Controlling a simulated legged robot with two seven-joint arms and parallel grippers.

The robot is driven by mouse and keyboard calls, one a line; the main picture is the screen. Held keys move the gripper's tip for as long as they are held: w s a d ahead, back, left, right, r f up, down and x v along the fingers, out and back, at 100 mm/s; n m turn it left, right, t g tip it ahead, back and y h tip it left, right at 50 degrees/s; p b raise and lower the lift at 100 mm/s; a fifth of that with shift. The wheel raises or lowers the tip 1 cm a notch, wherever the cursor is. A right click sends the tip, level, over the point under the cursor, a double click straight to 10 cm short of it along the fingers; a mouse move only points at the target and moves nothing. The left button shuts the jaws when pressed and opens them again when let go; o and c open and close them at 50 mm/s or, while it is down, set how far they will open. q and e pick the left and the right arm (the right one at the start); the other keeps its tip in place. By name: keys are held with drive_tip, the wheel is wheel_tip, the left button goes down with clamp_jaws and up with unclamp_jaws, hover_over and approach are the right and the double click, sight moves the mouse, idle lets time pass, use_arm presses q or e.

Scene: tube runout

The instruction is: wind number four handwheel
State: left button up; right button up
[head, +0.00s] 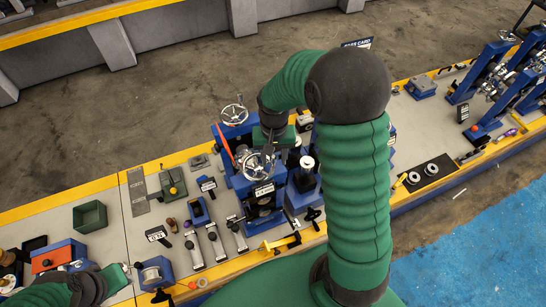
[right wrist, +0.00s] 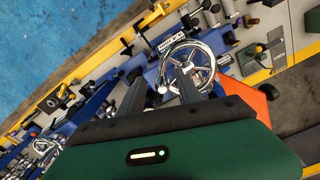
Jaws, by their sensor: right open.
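A chrome spoked handwheel (head: 258,167) with a small knob sits on a blue machine on the bench, with a white label plate (head: 264,190) too small to read. It shows large in the right wrist view (right wrist: 207,58). A second handwheel (head: 235,114) stands behind it in the head view. My right gripper (head: 269,148) is above the nearer wheel, its dark fingers (right wrist: 177,85) apart and overlapping the wheel's rim in the wrist view; contact cannot be told. My left gripper (head: 118,276) is at the lower left, its fingers not clear.
An orange-red part (head: 223,142) stands beside the wheels. A green tray (head: 90,216), a green block tool (head: 173,182) and several cylinders lie on the left bench. More blue machines (head: 490,75) stand at the right. My right arm hides the bench's middle.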

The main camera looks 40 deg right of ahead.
wheel_tip(320, 180, up, 4)
drive_tip(key=p, duration=0.3)
drive_tip(key=shift+w, duration=0.1)
drive_tip(key=shift+r+p, duration=0.35)
drive_tip(key=shift+r, duration=0.4)
drive_tip(key=shift+a+r, duration=0.1)
drive_tip(key=shift+r, duration=0.2)
